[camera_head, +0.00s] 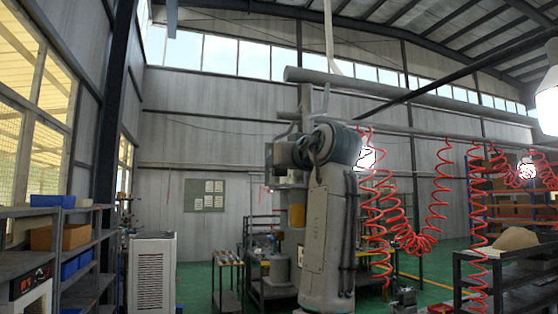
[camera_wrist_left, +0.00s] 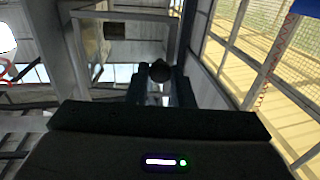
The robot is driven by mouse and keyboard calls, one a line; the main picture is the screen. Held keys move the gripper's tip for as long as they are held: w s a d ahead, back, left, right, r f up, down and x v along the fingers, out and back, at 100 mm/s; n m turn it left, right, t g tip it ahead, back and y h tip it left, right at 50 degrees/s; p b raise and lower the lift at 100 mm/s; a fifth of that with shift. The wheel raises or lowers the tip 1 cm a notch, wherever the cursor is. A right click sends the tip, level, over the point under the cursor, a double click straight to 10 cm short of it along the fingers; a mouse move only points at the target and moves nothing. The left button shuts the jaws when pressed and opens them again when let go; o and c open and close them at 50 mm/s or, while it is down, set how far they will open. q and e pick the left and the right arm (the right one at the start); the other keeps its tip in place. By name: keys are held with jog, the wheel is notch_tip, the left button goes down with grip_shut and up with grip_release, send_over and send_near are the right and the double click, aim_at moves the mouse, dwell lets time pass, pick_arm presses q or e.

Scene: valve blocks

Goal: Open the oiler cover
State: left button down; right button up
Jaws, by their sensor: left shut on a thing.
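In the left wrist view, my left gripper (camera_wrist_left: 160,88) shows as two dark fingers at the centre. They are shut on a small dark round piece (camera_wrist_left: 160,71), which sits between the fingertips. It may be the oiler cover, but it is too dark to be sure. Whether it is attached to anything behind it cannot be told. In the head view, a grey arm of mine stands upright in the middle and hides what is behind it. No oiler can be made out there. My right gripper is in neither view.
Shelves with blue and cardboard boxes (camera_head: 75,236) stand at the left. A white cabinet (camera_head: 152,266) stands left of the arm. Red coiled hoses (camera_head: 408,238) hang at the right, above a dark rack (camera_head: 510,280). Green floor (camera_head: 195,285) shows between.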

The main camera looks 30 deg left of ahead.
pick_arm(q)
jog(key=shift+d+r+n+g, duration=0.2)
jog(key=shift+d+n+g, duration=0.1)
jog(key=shift+g, duration=0.1)
jog(key=c, duration=1.3)
grip_release()
jog(key=shift+w, duration=0.1)
jog(key=shift+w+f, duration=0.1)
jog(key=shift+f, duration=0.05)
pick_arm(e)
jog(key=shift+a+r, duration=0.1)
pick_arm(q)
jog(key=b+v, duration=0.5)
jog(key=v, duration=0.5)
jog(key=shift+s+d+f, duration=0.2)
jog(key=shift+s+d, duration=0.05)
jog(key=shift+d, duration=0.1)
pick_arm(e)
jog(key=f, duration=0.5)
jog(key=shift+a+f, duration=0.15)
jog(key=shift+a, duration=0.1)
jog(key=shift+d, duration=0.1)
